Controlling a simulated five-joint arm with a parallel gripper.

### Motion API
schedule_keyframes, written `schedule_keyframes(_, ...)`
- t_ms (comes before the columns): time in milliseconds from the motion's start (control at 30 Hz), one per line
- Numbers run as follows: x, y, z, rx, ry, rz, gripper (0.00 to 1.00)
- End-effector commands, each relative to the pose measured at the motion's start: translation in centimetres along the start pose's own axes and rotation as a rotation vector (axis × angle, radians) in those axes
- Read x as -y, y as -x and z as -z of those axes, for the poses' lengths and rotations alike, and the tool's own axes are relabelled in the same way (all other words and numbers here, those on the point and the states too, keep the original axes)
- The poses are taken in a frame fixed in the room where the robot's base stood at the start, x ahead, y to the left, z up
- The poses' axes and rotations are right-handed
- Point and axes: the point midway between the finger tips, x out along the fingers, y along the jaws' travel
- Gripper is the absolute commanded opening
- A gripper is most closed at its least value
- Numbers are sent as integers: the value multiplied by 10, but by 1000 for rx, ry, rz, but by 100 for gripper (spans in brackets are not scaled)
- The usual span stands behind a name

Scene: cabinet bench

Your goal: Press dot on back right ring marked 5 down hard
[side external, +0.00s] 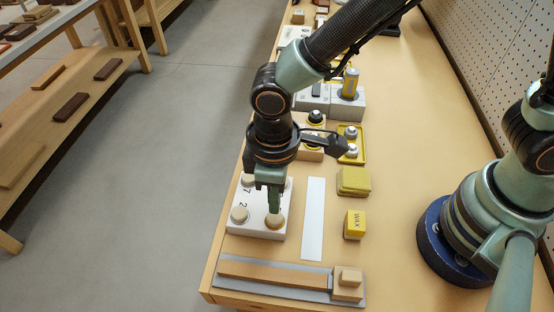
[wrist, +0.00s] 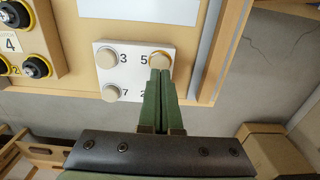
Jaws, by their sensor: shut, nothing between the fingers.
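A white block (side external: 258,233) carries round beige knobs with printed numbers; it also shows in the wrist view (wrist: 132,78). The wrist view shows numbers 3, 5, 7 and 2. The knob beside the 5 (wrist: 160,57) looks browner than the others; it is front right in the side view (side external: 275,222). My gripper (side external: 274,211) is shut and empty, pointing down at this knob. In the wrist view its fingertips (wrist: 160,72) overlap the knob's lower edge. I cannot tell whether they touch it. The fingers hide the knob by the 2 in the wrist view.
A white strip (side external: 313,220) lies right of the block. A yellow WAX block (side external: 354,225) and a yellow pad (side external: 353,181) stand further right. A wooden slider on a grey plate (side external: 285,283) lies in front. Black-knobbed units (wrist: 36,67) stand beyond the block.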

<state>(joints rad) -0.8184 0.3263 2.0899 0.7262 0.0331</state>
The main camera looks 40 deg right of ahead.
Motion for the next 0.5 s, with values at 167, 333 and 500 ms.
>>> schedule_keyframes(167, 0, 14, 1, -3, 0, 0, 0)
schedule_keyframes(333, 0, 26, 1, -4, 0, 0, 0)
schedule_keyframes(500, 0, 38, 1, -4, 0, 0, 0)
